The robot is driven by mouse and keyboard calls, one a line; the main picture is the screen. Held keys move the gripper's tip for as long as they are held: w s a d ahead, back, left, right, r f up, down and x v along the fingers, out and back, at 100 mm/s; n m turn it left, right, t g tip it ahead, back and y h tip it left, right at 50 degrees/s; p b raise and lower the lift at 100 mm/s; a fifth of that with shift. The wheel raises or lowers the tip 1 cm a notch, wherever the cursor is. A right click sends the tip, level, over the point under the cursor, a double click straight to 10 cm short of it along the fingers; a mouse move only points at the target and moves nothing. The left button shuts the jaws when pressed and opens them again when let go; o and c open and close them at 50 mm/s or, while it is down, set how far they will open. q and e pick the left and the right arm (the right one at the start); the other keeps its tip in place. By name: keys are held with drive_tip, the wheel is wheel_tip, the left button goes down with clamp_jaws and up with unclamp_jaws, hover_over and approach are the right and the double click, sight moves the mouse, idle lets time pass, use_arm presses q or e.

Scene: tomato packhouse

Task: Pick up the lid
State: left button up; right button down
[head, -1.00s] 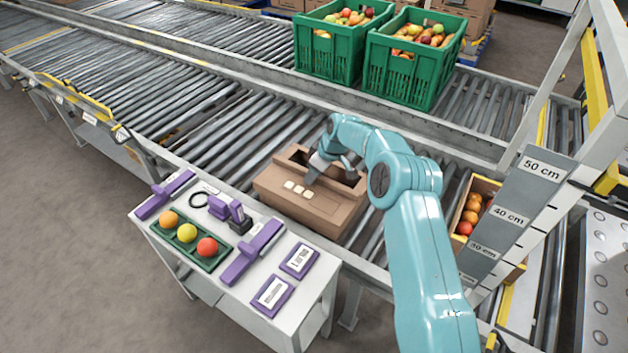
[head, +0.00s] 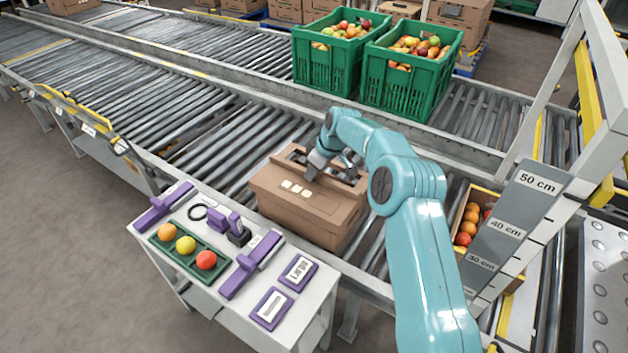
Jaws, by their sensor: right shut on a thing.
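The lid (head: 281,200) is brown cardboard with three small pale patches on top. It is at a brown carton (head: 318,238) on the roller conveyor, in the middle of the head view. My right gripper (head: 312,175) is shut on the lid near its middle, reaching in from the right over the carton. The fingertips are small and partly hidden, so the exact grip is unclear. Dark openings show behind the gripper, near the carton's far rim. I cannot tell whether the lid is fully clear of the carton. My left gripper is not in view.
A white side table (head: 200,309) in front holds a green tray (head: 166,250) of several tomatoes and purple tools. Two green crates (head: 329,62) of produce stand behind. A height gauge (head: 505,228) and an open box (head: 459,253) stand at right. Rollers left of the carton are clear.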

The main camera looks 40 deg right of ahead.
wheel_tip(320, 180, up, 21)
drive_tip(key=p, duration=1.1)
drive_tip(key=shift+r, duration=0.2)
idle(0.5)
drive_tip(key=shift+a, duration=0.1)
